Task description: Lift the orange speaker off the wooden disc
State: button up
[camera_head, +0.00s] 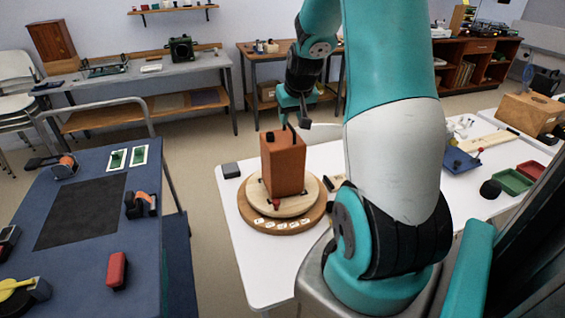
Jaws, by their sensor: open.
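The orange speaker (284,163) is a tall box standing upright on the wooden disc (264,223), on a white table. The disc has a paler round layer on top and several small white labels along its front rim. My gripper (291,124) is at the top of the speaker, at its back edge in this view. It is open. The picture is too small to tell whether the fingers touch the speaker. My arm comes down from the upper right and hides part of the table behind it.
The white table (260,268) has a small dark box (230,170) left of the disc. A blue tray (461,161), a green tray (511,181) and a wooden box (530,112) are at the right. A blue table (78,240) stands left, across a floor gap.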

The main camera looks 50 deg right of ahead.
aim_at(289, 124)
jog(key=shift+p+x, duration=0.8)
jog(key=shift+x, duration=1.85)
jog(key=shift+d, duration=0.1)
grip_shut()
jog(key=shift+r, duration=0.15)
